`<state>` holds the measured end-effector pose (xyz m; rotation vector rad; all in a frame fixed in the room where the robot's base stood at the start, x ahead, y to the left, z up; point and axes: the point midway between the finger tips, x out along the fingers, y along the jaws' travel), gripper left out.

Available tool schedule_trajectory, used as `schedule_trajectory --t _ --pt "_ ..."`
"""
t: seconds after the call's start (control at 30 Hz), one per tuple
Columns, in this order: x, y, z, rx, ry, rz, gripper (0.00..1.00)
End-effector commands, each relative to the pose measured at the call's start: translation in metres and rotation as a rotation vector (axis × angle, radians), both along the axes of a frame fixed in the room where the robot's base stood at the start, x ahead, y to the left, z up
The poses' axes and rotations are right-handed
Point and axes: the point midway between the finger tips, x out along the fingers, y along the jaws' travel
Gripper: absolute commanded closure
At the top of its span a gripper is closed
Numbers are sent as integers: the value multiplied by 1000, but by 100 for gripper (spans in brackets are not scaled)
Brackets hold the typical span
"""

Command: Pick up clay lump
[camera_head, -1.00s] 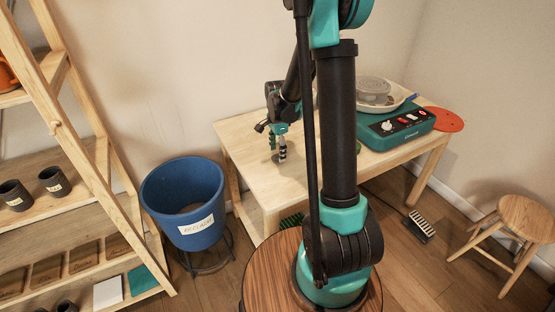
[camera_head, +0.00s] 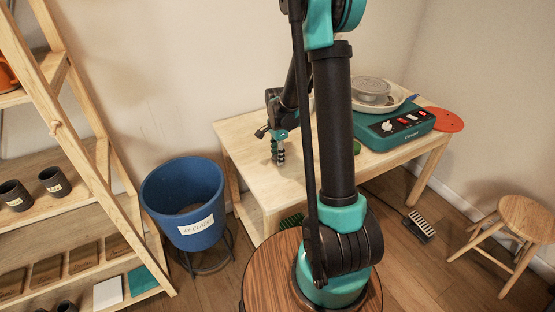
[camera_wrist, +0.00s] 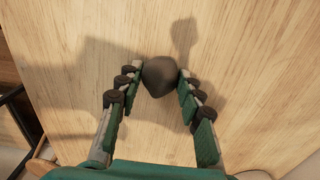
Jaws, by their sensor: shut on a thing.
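The clay lump (camera_wrist: 160,76) is a dark grey-brown rounded piece in the wrist view, between the fingertips of my gripper (camera_wrist: 158,82). Both fingers press against its sides. In the head view my gripper (camera_head: 278,152) points down over the left part of the wooden table (camera_head: 250,160). The lump is hidden or too small to make out there. I cannot tell whether the lump touches the tabletop or is slightly above it.
A green pottery wheel (camera_head: 398,128) stands on the right of the table, with an orange disc (camera_head: 445,120) beside it. A blue bucket (camera_head: 183,200) stands left of the table. A wooden shelf (camera_head: 90,150) is at far left, a stool (camera_head: 515,222) at right.

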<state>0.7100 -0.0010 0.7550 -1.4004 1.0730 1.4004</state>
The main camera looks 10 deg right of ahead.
Motion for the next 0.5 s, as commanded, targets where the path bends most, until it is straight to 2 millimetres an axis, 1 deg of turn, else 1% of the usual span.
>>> schedule_trajectory --t 0.27,0.37,0.5 --pt "0 0 4 0 0 0 92" --pt "0 0 10 0 0 0 92" --pt "0 0 28 0 0 0 92"
